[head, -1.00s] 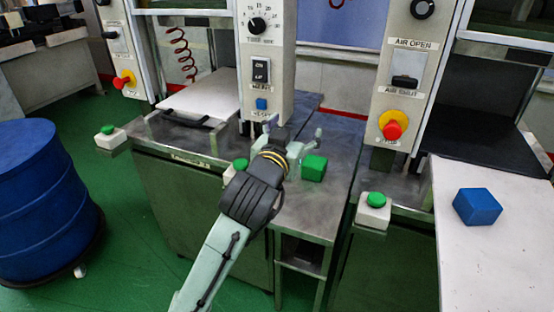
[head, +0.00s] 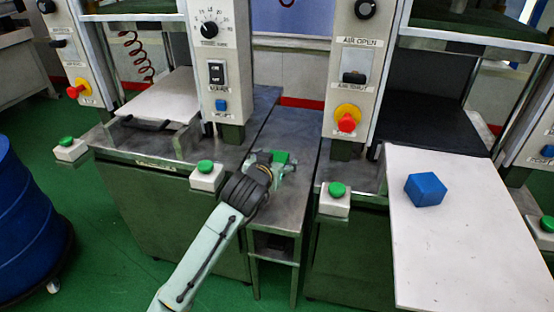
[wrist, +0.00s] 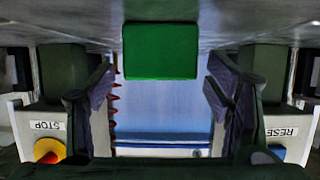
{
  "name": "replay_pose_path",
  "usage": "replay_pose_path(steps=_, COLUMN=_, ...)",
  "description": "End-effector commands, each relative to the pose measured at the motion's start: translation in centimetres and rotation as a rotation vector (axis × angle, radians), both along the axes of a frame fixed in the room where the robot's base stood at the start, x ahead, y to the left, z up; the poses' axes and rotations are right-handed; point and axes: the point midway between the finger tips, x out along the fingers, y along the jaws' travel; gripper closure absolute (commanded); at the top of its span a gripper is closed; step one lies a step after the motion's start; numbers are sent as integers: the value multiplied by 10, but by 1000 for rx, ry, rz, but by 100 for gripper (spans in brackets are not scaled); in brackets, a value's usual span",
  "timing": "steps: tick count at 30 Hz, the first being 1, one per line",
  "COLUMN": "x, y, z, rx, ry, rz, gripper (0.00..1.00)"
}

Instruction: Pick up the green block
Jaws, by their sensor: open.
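The green block (head: 281,157) sits on the narrow steel table (head: 283,192) between the two machines. In the head view it is partly hidden by my gripper (head: 271,163), which is low over the table at the block. In the wrist view the green block (wrist: 160,51) shows at the upper middle, ahead of and between the two spread fingers. My gripper (wrist: 160,97) is open with visible space between the block and each finger. I see no contact.
White button boxes with green buttons (head: 206,173) (head: 335,195) flank the narrow table. Machine control columns (head: 219,65) (head: 353,65) rise behind it. A blue block (head: 425,189) lies on a white board (head: 450,250) at right. A blue drum (head: 25,225) stands at left.

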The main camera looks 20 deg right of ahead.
Motion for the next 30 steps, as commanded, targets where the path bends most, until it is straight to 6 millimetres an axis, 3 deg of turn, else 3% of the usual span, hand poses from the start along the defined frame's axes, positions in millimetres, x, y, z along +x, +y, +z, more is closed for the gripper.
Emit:
replay_pose_path(steps=5, x=16, y=-11, z=-6, rx=2, ry=0, rz=1, gripper=28)
replay_pose_path(steps=13, x=18, y=-12, z=-9, rx=1, ry=-2, rz=1, gripper=28)
replay_pose_path(steps=30, x=17, y=-12, z=-8, rx=0, ry=-1, rz=2, gripper=66)
